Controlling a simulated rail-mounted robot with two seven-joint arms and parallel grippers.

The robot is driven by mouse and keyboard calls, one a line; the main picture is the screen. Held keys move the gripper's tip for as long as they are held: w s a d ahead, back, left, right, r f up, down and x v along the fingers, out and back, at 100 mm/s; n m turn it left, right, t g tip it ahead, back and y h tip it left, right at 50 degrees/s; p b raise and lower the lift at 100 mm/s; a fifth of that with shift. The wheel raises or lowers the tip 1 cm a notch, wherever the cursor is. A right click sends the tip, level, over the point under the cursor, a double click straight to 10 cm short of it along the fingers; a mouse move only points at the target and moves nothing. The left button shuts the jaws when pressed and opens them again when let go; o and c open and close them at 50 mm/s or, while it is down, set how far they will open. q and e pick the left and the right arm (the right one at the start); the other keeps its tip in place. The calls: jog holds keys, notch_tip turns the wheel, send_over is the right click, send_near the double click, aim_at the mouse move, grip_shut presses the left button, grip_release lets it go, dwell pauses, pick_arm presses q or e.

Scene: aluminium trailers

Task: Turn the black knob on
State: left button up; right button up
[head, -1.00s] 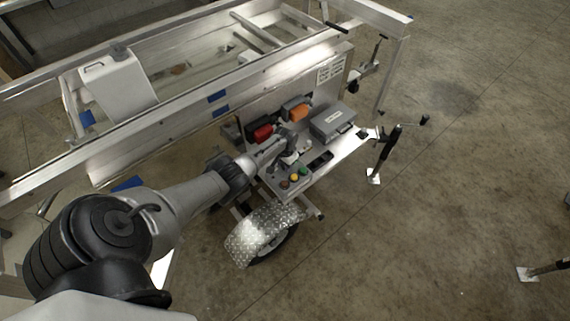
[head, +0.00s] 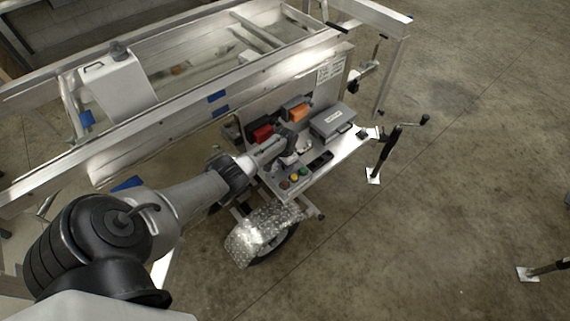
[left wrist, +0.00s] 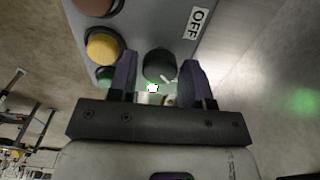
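The black knob (left wrist: 158,65) shows in the left wrist view on a grey control panel (left wrist: 150,22), beside a white "OFF" label (left wrist: 198,22). My left gripper (left wrist: 158,75) is open, its two dark fingers either side of the knob with gaps showing. I cannot tell how deep the fingers reach around it. In the head view my left gripper (head: 288,154) is over the panel and hides the knob. My right gripper is not in view.
Red (head: 284,184), yellow (head: 294,177) and green (head: 304,171) buttons sit next to the gripper. A grey box (head: 332,121) and red (head: 262,133) and orange (head: 297,111) units stand behind on the trailer shelf. A wheel fender (head: 262,228) is below.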

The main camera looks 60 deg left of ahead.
pick_arm(q)
jog(key=shift+o, duration=1.3)
jog(key=shift+r, duration=0.1)
jog(key=shift+r+p, duration=0.35)
notch_tip(320, 180, up, 13)
jog(key=p, duration=0.4)
